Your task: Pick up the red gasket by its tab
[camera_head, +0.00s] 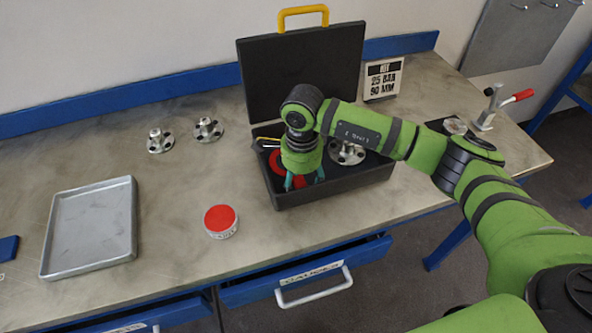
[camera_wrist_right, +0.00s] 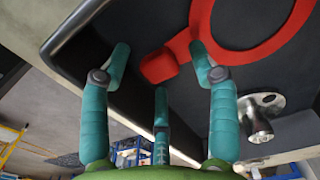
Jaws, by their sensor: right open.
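The red gasket (camera_head: 276,163) lies in the open black case (camera_head: 345,185) and is mostly hidden by my right arm in the head view. In the right wrist view, part of its ring (camera_wrist_right: 258,52) and its tab (camera_wrist_right: 160,66) show against the dark case floor. My right gripper (camera_head: 302,181) points down into the case near its front left. Its teal fingers (camera_wrist_right: 160,70) are spread, with the tab between the two outer fingertips and nothing held. I cannot tell whether any finger touches the gasket. My left gripper is not in view.
A metal flange (camera_head: 347,153) sits in the case, right of my gripper. The case's raised lid (camera_head: 300,75) stands behind. A red-topped round tin (camera_head: 221,221), a grey tray (camera_head: 90,228) and two flanges (camera_head: 159,141) are on the bench. A drawer (camera_head: 305,276) is partly open in front.

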